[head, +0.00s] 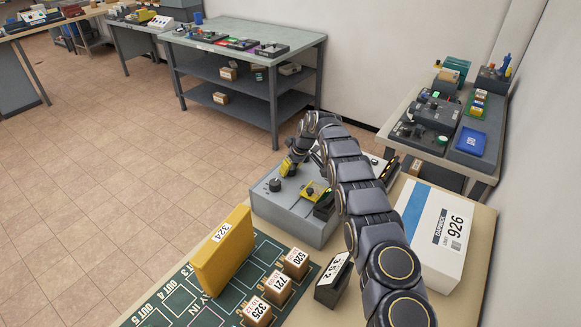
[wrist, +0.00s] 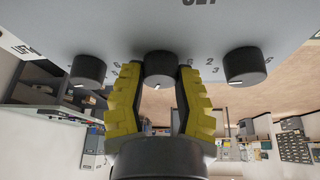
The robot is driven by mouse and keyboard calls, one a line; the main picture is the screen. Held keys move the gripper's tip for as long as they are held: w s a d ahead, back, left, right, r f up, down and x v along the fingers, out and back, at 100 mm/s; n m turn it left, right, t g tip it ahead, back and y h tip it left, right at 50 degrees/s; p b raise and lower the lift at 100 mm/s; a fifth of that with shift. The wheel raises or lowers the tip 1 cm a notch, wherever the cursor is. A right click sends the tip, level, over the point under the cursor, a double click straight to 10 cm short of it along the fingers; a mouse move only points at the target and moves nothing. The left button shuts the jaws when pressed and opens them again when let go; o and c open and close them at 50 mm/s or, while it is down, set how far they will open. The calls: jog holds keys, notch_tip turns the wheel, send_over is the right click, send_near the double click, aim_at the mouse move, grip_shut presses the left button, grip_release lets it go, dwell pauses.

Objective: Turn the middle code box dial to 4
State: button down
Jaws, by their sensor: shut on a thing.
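The code box face (wrist: 120,28) fills the top of the wrist view, with black round dials in a row. The middle dial (wrist: 158,66) sits between the yellow fingers of my gripper (wrist: 158,76), which is shut on it. A white pointer mark shows low on the dial; the number it points at cannot be read. A left dial (wrist: 88,68) and a right dial (wrist: 245,65) stand free on either side, with printed digits partly hidden by the fingers. In the head view, the grey code box (head: 290,212) is on the near table, with my gripper (head: 291,168) at its far side.
A yellow block (head: 222,252) marked 324 and several small number boxes (head: 296,262) stand on a green mat left of my arm. A white parcel (head: 434,235) marked 926 lies to the right. Another workbench (head: 255,40) stands behind; open floor lies left.

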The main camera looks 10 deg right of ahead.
jog(key=shift+f+n+g, duration=0.1)
jog(key=shift+n+g, duration=0.2)
jog(key=shift+n, duration=0.6)
jog(key=shift+s+d+f+n+g+y, duration=0.1)
jog(key=shift+n+g+y, duration=0.2)
jog(key=shift+n+y, duration=0.35)
jog(key=c, duration=0.6)
grip_release()
jog(key=shift+c, duration=0.2)
jog(key=shift+w+v, duration=0.2)
jog(key=shift+v, duration=0.65)
jog(key=v, duration=1)
jog(key=shift+s+r, duration=0.25)
